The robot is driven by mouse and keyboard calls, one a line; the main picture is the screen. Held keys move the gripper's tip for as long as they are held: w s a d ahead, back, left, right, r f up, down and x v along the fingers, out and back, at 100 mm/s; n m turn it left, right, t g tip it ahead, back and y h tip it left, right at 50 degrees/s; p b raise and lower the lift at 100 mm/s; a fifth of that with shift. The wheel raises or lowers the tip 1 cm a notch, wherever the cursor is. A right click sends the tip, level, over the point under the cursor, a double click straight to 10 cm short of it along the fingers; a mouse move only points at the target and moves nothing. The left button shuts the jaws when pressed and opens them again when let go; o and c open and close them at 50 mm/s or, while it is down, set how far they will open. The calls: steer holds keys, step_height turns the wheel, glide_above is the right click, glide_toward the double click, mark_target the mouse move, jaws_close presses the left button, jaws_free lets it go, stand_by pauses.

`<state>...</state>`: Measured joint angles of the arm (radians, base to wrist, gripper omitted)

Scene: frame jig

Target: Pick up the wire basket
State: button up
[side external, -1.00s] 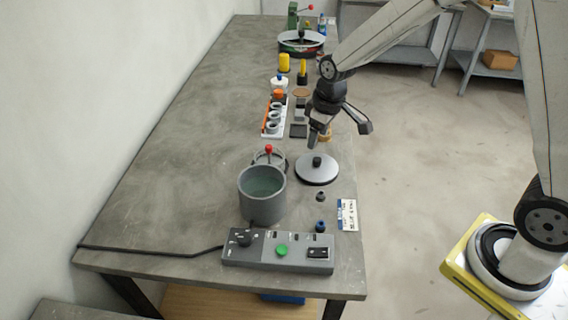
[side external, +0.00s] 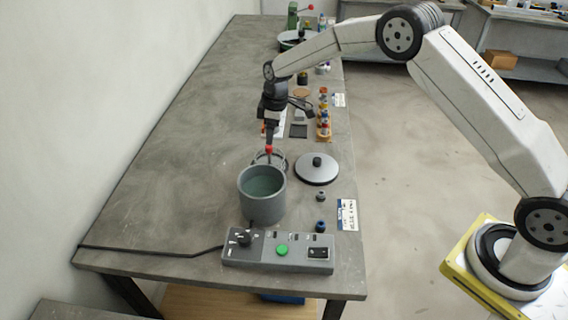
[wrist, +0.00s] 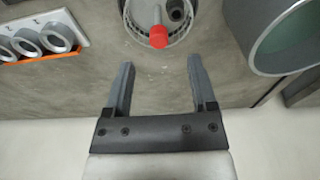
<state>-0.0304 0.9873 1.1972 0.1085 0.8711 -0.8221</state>
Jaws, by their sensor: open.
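The wire basket (side external: 257,160) stands on the bench just behind the grey pot, partly hidden by it. Its upright handle has a red knob (side external: 269,149). In the wrist view, part of the round basket (wrist: 186,35) shows at the top edge with its red knob (wrist: 159,37), and a dark cylindrical part is seen inside. My gripper (side external: 269,142) is close above the knob in the side view. In the wrist view my gripper (wrist: 161,62) is open and empty, with the red knob just beyond the fingertips, roughly centred between them.
The grey pot (side external: 262,205) of liquid stands in front of the basket. A round lid (side external: 317,170) lies to the right. A control box (side external: 278,252) sits at the front. A rack with grey rings (wrist: 42,38) lies behind. The bench left of the pot is clear.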

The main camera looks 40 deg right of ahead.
mark_target(269, 152)
steer(key=shift+f, duration=0.15)
steer(key=shift+w+a+f, duration=0.1)
steer(key=shift+f, duration=1.1)
steer(key=shift+f, duration=0.1)
steer(key=shift+w+a+f, duration=0.1)
steer(key=shift+w+f, duration=0.05)
steer(key=shift+f, duration=1.1)
steer(key=shift+w+f, duration=0.1)
steer(key=shift+f, duration=1.1)
jaws_close()
